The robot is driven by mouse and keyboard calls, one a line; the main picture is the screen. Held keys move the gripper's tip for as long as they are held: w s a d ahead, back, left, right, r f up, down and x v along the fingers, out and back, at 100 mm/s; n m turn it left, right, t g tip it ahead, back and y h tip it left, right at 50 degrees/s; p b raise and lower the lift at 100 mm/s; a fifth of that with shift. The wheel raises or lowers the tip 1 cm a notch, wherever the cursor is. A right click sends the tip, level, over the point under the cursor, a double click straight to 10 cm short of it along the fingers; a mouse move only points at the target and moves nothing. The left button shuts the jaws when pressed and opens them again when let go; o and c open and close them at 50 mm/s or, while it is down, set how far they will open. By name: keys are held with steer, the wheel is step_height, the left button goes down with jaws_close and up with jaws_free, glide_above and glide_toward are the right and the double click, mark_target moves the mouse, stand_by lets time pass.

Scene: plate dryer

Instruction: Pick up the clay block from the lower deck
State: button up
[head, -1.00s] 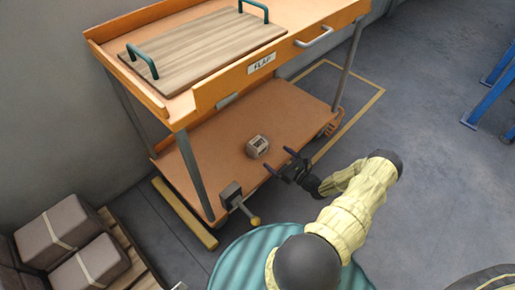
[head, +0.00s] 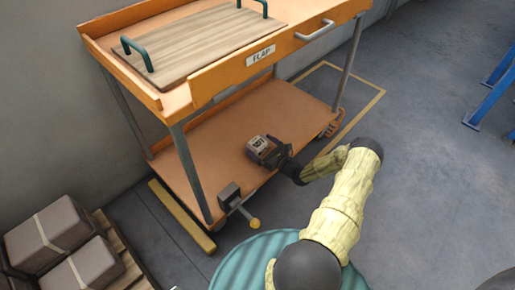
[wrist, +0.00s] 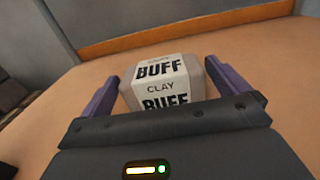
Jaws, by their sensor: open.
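The clay block (wrist: 162,82) is a small grey block with a white label reading "BUFF CLAY". It sits on the orange lower deck (head: 215,143) of the trolley, and it also shows in the head view (head: 258,142), partly covered by my gripper. My gripper (head: 264,151) reaches in over the deck's front edge. In the wrist view my gripper (wrist: 162,98) is open, with one purple finger on each side of the block. Small gaps show between the fingers and the block's sides. The near lower part of the block is hidden behind the gripper body.
The trolley's upper deck (head: 181,105) is above, carrying a wooden board (head: 195,42) with green handles. A grey leg (head: 190,172) and a yellow-knobbed lever (head: 253,222) stand left of my arm. Wrapped blocks (head: 45,235) lie at lower left. Floor at right is open.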

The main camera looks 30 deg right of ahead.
mark_target(255, 140)
steer(key=b+x, duration=0.1)
steer(key=x, duration=0.3)
steer(key=shift+f+b, duration=0.15)
steer(key=shift+b, duration=0.2)
steer(key=shift+w, duration=0.2)
steer(key=c, duration=1.2)
steer(key=shift+o, duration=0.2)
steer(key=shift+r, duration=0.3)
step_height(255, 140, up, 10)
steer(key=p, duration=0.6)
